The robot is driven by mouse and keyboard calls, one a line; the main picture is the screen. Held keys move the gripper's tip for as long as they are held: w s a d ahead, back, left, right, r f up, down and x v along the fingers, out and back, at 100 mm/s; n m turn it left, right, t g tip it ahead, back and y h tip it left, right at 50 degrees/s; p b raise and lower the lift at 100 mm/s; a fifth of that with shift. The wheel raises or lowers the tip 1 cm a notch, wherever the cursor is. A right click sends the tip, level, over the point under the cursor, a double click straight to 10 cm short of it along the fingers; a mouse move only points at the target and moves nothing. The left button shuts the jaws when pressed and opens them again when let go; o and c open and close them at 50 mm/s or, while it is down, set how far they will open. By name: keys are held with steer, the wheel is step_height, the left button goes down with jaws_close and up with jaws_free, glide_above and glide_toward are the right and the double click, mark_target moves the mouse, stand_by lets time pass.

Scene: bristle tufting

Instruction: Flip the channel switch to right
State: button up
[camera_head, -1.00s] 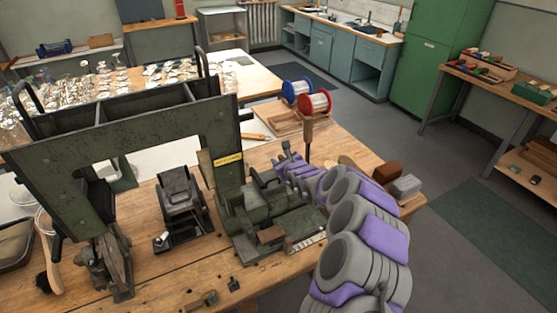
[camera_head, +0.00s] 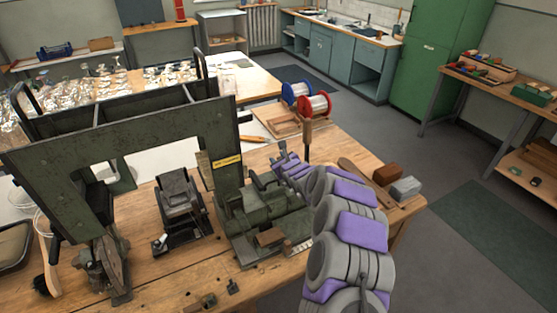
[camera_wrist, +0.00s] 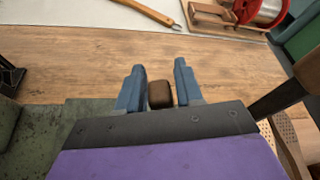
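A small brown knob (camera_wrist: 160,94) shows between my fingertips in the wrist view; it may be the handle of the channel switch. My gripper (camera_wrist: 159,85) is open, with one blue-grey finger on each side of the knob and narrow gaps between. Whether either finger touches it I cannot tell. In the head view my gripper (camera_head: 287,165) is at the back right of the green machine (camera_head: 265,220) on the wooden bench. The knob is hidden there by my gripper and arm. Which way the switch is set I cannot tell.
A tall green frame (camera_head: 226,180) stands left of my gripper. A post with a wooden handle (camera_head: 307,135) rises close behind it, near a red spool (camera_head: 316,105). A brown block (camera_head: 387,174) and a grey block (camera_head: 405,187) lie at the bench's right. Bare wood (camera_wrist: 80,62) lies beyond my fingers.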

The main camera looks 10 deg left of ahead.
jaws_close()
steer(key=shift+p, duration=0.3)
steer(key=d+m+p, duration=0.1)
steer(key=p, duration=0.2)
steer(key=w+d+r+m+g+y+p, duration=0.1)
steer(key=p, duration=0.2)
steer(key=shift+w, duration=0.15)
steer(key=m+p, duration=0.1)
steer(key=p, duration=0.1)
steer(key=w+d+y+p, duration=0.1)
steer(key=p, duration=0.2)
steer(key=shift+d+f+m+g, duration=0.25)
steer(key=shift+d+m+g, duration=0.05)
steer(key=shift+m, duration=0.1)
steer(key=shift+w+d+f+y, duration=0.1)
steer(key=shift+w+d+y, duration=0.05)
steer(key=shift+y, duration=0.15)
